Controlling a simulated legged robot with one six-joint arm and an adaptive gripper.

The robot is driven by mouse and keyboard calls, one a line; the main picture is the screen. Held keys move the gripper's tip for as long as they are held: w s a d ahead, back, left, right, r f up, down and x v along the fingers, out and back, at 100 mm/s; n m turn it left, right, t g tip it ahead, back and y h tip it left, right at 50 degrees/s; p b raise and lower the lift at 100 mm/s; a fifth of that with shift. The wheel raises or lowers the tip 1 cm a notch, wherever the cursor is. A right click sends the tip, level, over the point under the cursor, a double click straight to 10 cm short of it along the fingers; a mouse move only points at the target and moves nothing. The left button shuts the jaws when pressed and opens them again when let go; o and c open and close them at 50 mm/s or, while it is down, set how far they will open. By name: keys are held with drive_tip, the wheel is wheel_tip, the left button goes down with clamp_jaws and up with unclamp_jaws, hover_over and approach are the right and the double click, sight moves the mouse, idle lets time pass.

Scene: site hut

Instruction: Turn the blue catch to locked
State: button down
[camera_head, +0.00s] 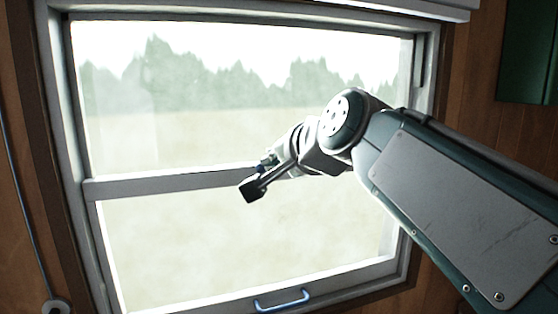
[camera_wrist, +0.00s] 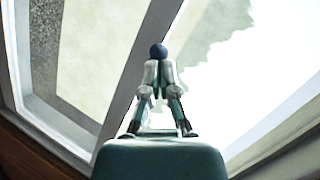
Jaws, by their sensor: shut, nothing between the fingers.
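The blue catch (camera_head: 264,163) is a small piece on the window's middle rail in the head view, mostly hidden by my arm's end. Which way the catch is turned cannot be told.
The window has a pale grey frame (camera_head: 75,165) and a middle rail (camera_head: 140,184) between two panes. A blue pull handle (camera_head: 282,300) is on the bottom rail. A green box (camera_head: 530,50) hangs at upper right. A cable (camera_head: 15,170) runs down the wooden wall at left.

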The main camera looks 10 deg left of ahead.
drive_tip(key=shift+w+d, duration=0.25)
drive_tip(key=shift+w, duration=0.05)
drive_tip(key=shift+w, duration=0.1)
drive_tip(key=s+a+r+v, duration=0.1)
drive_tip(key=a+v, duration=0.1)
drive_tip(key=v, duration=1)
drive_tip(key=s+d+f+n+g+h, duration=0.1)
drive_tip(key=s+d+f+h, duration=0.2)
drive_tip(key=d+f, duration=0.4)
drive_tip(key=s+d+f+n+g+h, duration=0.1)
drive_tip(key=s+d+f+h, duration=0.2)
drive_tip(key=f, duration=1.4)
drive_tip(key=s+d+f+n+g+h, duration=0.1)
drive_tip(key=s+d+f, duration=0.4)
drive_tip(key=d+f, duration=0.7)
drive_tip(key=shift+n+g+h, duration=0.4)
drive_tip(key=shift+n+h, duration=0.1)
drive_tip(key=shift+h, duration=0.7)
